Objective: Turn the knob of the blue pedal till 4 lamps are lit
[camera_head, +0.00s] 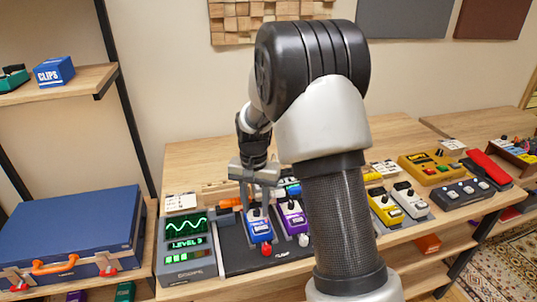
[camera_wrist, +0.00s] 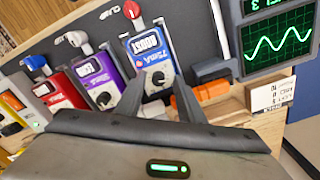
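The blue pedal (camera_head: 259,229) lies on the dark board in the head view, with a red footswitch cap at its front end. In the wrist view the blue pedal (camera_wrist: 149,45) shows its label and its dark, round knob (camera_wrist: 157,79) on a white dial. My gripper (camera_head: 259,198) is over the back end of the blue pedal. In the wrist view my gripper (camera_wrist: 159,93) has its fingers apart, one to each side of the knob, with a gap visible; contact is not clear. The level meter (camera_head: 187,240) reads "LEVEL 3" above a row of lamps; their lit count is unclear.
A purple pedal (camera_head: 292,216) stands close to the right of the blue one in the head view. An orange plug (camera_head: 229,203) lies behind, on the left. A blue case (camera_head: 70,240) is at far left. Yellow (camera_head: 384,207) and white (camera_head: 411,201) pedals stand farther right.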

